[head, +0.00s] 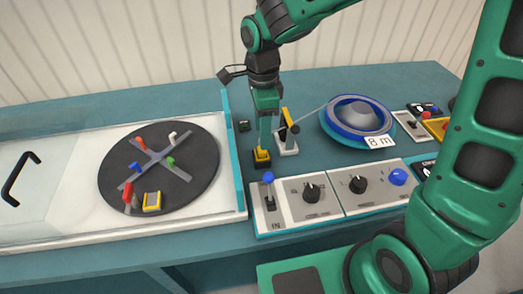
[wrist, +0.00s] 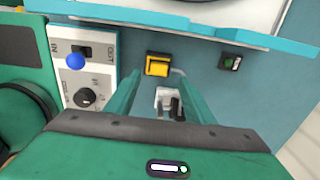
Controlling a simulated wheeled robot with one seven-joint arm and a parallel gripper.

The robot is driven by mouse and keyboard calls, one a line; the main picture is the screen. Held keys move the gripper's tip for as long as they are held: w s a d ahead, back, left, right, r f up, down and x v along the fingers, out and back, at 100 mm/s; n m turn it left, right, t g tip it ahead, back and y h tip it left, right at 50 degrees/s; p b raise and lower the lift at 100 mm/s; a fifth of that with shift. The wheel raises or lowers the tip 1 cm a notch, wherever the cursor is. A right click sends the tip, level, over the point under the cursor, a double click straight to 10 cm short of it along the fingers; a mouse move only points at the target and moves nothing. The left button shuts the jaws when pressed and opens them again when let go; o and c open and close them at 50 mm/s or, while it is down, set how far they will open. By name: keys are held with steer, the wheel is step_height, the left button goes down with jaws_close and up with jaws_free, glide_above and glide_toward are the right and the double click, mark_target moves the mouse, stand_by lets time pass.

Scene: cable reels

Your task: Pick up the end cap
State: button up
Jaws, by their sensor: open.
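No part is clearly marked as the end cap, and I cannot tell for certain which one it is. A small yellow block sits on a black base (head: 261,158) on the blue-green bench; in the wrist view the yellow block (wrist: 157,65) lies just beyond the fingertips. My gripper (head: 264,143) points down at this block, with its fingers apart (wrist: 158,80) and nothing visibly held. Contact with the block cannot be made out. Another yellow block with a grey top (head: 152,201) lies on the dark turntable at left.
A white bracket with a yellow lever (head: 288,140) stands close right of my gripper. A small dark box (head: 244,126) is behind it. A blue and grey reel (head: 357,116) is at right. A knob panel (head: 315,196) lies in front, and a blue-green rail (head: 234,150) at left.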

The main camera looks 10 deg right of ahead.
steer(key=shift+s+d+f, duration=0.1)
steer(key=shift+f, duration=2.55)
steer(key=c, duration=1.1)
